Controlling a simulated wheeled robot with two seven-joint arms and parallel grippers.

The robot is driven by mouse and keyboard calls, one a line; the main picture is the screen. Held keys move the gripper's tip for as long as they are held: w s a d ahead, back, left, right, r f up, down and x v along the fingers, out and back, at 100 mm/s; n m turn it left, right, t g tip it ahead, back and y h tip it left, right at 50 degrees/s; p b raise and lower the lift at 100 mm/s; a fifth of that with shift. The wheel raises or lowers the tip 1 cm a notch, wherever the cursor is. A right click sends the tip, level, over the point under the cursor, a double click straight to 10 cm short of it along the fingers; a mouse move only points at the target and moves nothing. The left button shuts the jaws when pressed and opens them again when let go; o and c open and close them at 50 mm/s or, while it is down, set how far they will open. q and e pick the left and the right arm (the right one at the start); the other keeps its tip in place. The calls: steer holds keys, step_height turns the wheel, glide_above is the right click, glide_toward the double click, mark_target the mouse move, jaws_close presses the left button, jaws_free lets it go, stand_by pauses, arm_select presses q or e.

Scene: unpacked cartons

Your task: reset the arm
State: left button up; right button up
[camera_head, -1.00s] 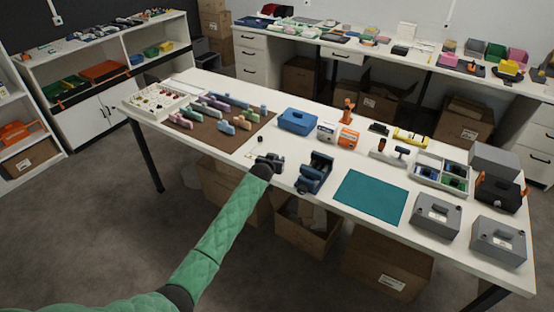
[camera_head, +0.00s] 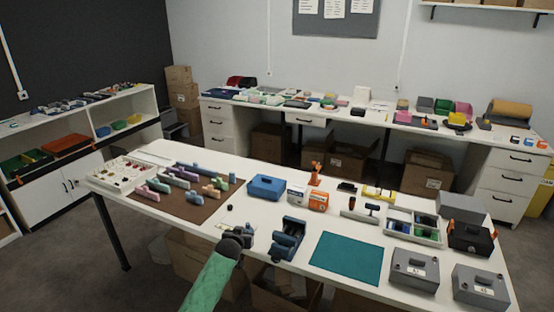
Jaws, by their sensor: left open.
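My left arm (camera_head: 212,279), in a green quilted sleeve, comes in from the bottom of the head view. My left gripper (camera_head: 240,235) is dark and is at the front edge of the white table (camera_head: 268,213). It is open, and I see nothing between its fingers. A dark blue device (camera_head: 287,240) stands just to its right, apart from it. My right gripper is out of view.
On the table are a brown mat (camera_head: 190,204) with several coloured pieces, a blue box (camera_head: 266,187), a teal mat (camera_head: 346,258), a divided tray (camera_head: 413,228) and grey boxes (camera_head: 414,269). Open cartons stand underneath. A long bench (camera_head: 350,117) runs along the back wall.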

arm_select(q)
steer(key=s+d+f+g, duration=0.1)
steer(key=s+f+g, duration=0.15)
steer(key=s, duration=1.15)
steer(key=s+f+g, duration=0.2)
steer(key=s+f, duration=0.2)
steer(key=s, duration=1)
steer(key=s+a+r+m+g+y, duration=0.1)
steer(key=s+r+g, duration=0.2)
steer(key=s, duration=1.2)
steer(key=s+a+r+g, duration=0.1)
steer(key=s+r+g, duration=0.1)
steer(key=s, duration=1.3)
step_height(320, 180, down, 27)
steer(key=w+d+g, duration=0.1)
steer(key=w, duration=0.1)
steer(key=s+f, duration=0.4)
steer(key=f, duration=0.7)
steer(key=s+f+g+b, duration=0.1)
steer(key=s+f, duration=0.3)
steer(key=f, duration=0.7)
steer(key=shift+d+f+b, duration=0.3)
steer(key=shift+d+f, duration=0.05)
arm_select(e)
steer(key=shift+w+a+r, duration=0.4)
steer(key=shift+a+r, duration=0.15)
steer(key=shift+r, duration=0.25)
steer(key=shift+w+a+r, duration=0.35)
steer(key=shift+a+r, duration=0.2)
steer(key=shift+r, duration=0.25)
